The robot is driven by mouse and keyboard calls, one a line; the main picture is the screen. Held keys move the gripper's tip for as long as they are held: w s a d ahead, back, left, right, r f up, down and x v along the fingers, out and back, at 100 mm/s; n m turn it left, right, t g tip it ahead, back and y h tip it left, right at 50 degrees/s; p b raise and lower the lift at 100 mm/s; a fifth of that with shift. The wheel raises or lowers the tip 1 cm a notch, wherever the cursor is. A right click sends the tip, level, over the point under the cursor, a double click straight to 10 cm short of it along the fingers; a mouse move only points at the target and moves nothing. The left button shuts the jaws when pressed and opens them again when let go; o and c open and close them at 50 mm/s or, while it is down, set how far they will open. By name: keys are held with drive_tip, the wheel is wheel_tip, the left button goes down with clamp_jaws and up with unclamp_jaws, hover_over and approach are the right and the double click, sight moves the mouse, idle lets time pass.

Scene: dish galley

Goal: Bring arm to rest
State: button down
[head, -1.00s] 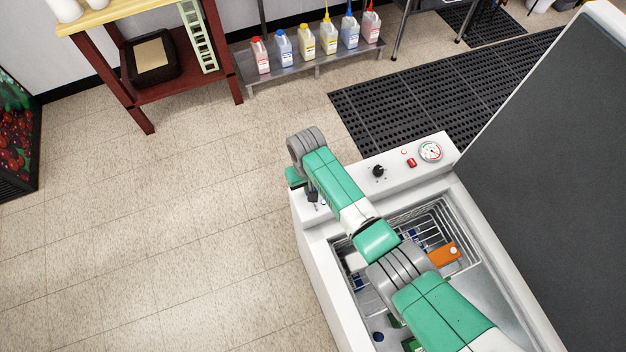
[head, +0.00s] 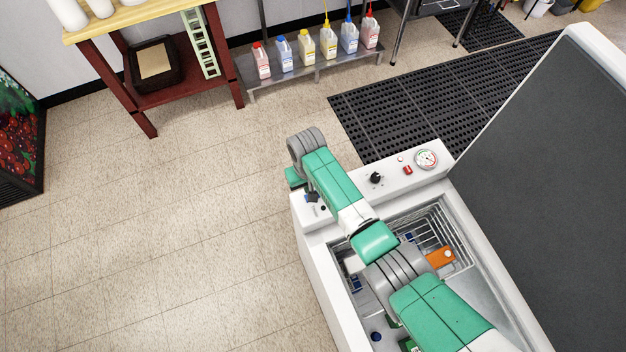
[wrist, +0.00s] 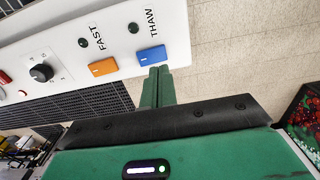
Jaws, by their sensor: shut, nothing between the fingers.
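My gripper (wrist: 158,72) shows in the wrist view with its two green fingers together, empty. The fingertips are at the lower edge of the blue THAW switch (wrist: 150,56); I cannot tell whether they touch it. An orange FAST switch (wrist: 103,67) sits beside it on the white panel. In the head view my green and grey arm reaches over the open white chest (head: 318,268) to its far left corner. There the green gripper body (head: 294,178) shows partly behind the wrist, and the fingertips are hard to make out.
The chest's large lid (head: 545,150) stands open at right. A wire basket (head: 440,225) inside holds an orange item (head: 440,257). A knob (head: 376,178) and a gauge (head: 426,160) are on the panel. A red table (head: 180,85) and bottle shelf (head: 320,70) stand behind.

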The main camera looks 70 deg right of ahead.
wheel_tip(320, 180, up, 2)
drive_tip(key=shift+p, duration=0.6)
